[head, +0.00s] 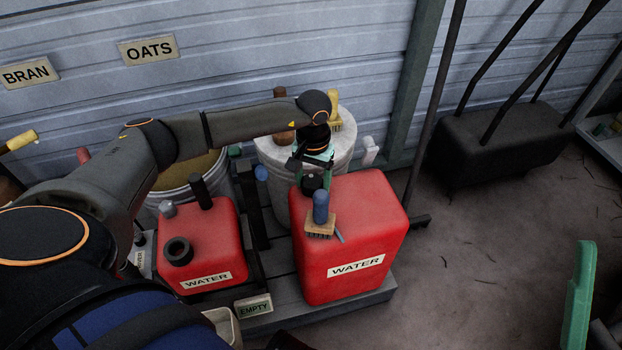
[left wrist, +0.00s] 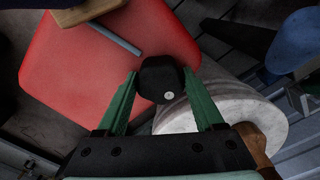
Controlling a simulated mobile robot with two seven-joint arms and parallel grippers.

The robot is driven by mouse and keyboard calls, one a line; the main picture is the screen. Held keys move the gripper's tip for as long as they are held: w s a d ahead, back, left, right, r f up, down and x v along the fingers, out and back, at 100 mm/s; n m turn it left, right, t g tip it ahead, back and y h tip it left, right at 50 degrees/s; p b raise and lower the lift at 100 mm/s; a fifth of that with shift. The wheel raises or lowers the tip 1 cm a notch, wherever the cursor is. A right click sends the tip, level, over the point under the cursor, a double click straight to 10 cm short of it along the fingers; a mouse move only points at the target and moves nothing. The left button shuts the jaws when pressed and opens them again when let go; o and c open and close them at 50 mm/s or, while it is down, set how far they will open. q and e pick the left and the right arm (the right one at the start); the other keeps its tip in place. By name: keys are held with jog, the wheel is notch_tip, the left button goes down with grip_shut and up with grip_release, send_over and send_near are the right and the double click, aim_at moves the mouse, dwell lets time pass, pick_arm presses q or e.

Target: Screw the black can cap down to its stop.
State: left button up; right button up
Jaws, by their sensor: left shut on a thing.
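The large red water can (head: 350,235) stands on a dark slatted platform. The black cap (head: 313,184) is at the back left of its top. My left gripper (head: 314,168) reaches down to the cap from above and behind. In the left wrist view the black cap (left wrist: 160,80), with a pale dot on it, sits between the green fingertips of my left gripper (left wrist: 162,88), which are shut on it. The red can (left wrist: 110,55) fills the area behind. The neck under the cap is hidden, so I cannot tell how far down it sits. My right gripper is not identifiable.
A brush with a blue handle (head: 320,208) lies on the large can. A smaller red water can (head: 200,245) stands left of it. White buckets (head: 345,150) stand behind. A green upright piece (head: 579,297) is at the right edge. Floor (head: 480,240) is open at right.

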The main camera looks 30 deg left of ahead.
pick_arm(q)
grip_shut()
jog(key=m+b, duration=0.1)
jog(key=m, duration=0.1)
jog(key=shift+f+m+b, duration=0.2)
jog(key=shift+m+b, duration=0.1)
jog(key=shift+b, duration=0.1)
jog(key=m+b, duration=0.1)
jog(key=m, duration=0.3)
jog(key=shift+b, duration=0.35)
jog(key=m+b, duration=0.1)
jog(key=b, duration=0.1)
jog(key=shift+b, duration=0.35)
jog(key=shift+r, duration=0.1)
pick_arm(e)
notch_tip(320, 180, down, 7)
jog(key=shift+a, duration=0.4)
jog(key=shift+w, duration=0.1)
